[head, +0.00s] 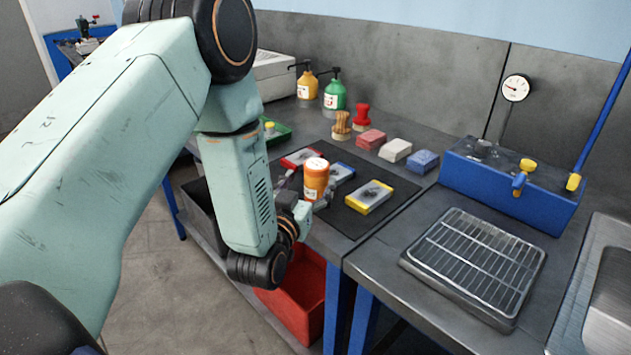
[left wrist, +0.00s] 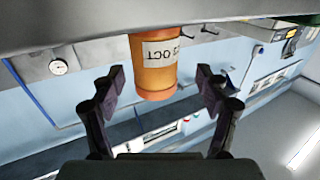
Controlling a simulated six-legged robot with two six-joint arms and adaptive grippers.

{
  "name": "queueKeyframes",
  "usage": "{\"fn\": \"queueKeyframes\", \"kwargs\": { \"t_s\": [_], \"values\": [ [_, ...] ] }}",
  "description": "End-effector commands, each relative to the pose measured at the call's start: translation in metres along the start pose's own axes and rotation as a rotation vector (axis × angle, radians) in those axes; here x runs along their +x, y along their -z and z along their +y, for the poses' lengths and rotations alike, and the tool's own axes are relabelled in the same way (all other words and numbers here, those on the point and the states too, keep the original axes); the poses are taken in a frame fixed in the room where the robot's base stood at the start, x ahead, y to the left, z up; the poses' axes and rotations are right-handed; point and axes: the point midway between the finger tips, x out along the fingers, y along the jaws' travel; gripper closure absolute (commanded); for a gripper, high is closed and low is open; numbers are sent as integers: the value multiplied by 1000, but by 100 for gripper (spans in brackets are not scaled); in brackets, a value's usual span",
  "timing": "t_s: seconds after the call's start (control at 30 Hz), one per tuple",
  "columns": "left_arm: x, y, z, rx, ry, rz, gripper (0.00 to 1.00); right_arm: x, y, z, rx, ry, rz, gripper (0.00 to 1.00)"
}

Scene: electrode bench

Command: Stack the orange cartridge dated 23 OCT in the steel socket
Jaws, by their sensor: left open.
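The orange cartridge (head: 316,181) with a white cap and pale label stands upright at the near edge of the dark mat. It also shows upside down in the left wrist view (left wrist: 158,72), where its label reads OCT with part of a number. My left gripper (head: 308,190) is open, with one finger on each side of the cartridge. In the left wrist view the fingers (left wrist: 159,88) show gaps to the cartridge on both sides. I cannot make out a steel socket; the arm hides part of the bench. My right gripper is not in view.
The dark mat (head: 345,221) also holds red-, blue- and yellow-edged plates (head: 369,197). Behind are coloured blocks (head: 396,150), stamps (head: 342,126) and pump bottles (head: 334,95). A wire rack (head: 475,262) and blue box (head: 513,185) lie right. A red bin (head: 300,300) is below.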

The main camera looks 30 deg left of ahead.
Motion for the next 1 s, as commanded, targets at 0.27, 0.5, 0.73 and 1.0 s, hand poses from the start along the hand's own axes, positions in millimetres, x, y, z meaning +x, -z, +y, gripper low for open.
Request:
{"fn": "queueKeyframes", "kwargs": {
  "t_s": [0.27,0.5,0.73,1.0],
  "values": [
    [32,1,2,0,1,1,25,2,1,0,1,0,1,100],
    [35,0,3,1,1,0,25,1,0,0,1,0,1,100],
    [35,0,3,0,1,1,44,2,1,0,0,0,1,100],
    [35,1,3,0,1,1,67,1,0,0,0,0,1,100]
  ]
}}
